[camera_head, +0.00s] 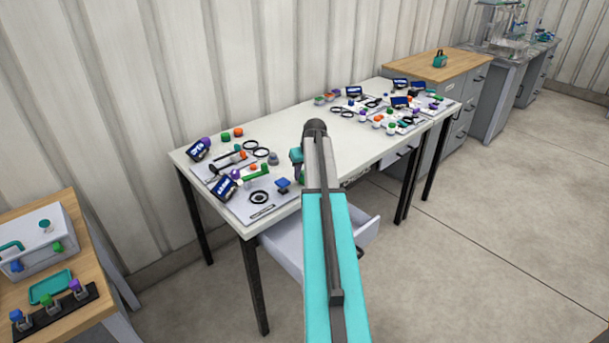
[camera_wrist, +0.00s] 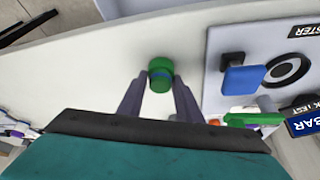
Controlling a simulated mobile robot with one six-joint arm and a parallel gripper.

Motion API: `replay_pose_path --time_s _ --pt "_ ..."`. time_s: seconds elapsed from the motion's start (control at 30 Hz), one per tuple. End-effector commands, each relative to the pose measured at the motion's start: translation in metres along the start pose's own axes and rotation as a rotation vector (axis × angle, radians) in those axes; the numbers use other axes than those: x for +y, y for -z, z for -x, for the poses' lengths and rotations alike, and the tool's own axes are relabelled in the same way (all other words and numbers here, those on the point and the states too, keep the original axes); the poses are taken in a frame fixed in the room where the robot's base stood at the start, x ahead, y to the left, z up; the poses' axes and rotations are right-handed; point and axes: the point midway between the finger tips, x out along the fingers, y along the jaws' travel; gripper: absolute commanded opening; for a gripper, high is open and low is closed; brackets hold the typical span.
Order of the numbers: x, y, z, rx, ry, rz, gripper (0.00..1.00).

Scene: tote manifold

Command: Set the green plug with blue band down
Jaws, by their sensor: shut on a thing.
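The green plug with blue band (camera_wrist: 161,66) is in the middle of the wrist view, between the tips of my gripper (camera_wrist: 159,86). My gripper is shut on it. The blue band shows as a thin strip on its side. The pale tabletop (camera_wrist: 75,75) is behind and below the plug; I cannot tell whether the plug touches it. In the head view my arm hides most of the gripper, and only a small green part shows beside the arm, over the front of the white table (camera_head: 300,128).
A grey panel (camera_wrist: 213,75) with a blue square knob (camera_wrist: 243,79) and a black ring (camera_wrist: 288,70) lies right of the plug. The bare tabletop is clear to the plug's left. An open drawer (camera_head: 366,232) juts out under the table. More small parts crowd the table's far end.

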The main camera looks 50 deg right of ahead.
Motion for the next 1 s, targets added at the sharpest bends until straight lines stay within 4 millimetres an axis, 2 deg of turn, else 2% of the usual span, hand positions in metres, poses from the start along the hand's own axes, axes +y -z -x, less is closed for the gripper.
replay_pose_path --time_s 0.4,0.67,1.0 --pt "0.000 0.011 0.029 0.000 0.000 0.001 0.06" --pt "0.000 -0.017 0.041 0.000 -0.001 -0.001 0.06" --pt "0.000 -0.061 0.065 0.001 -0.001 -0.001 0.06"
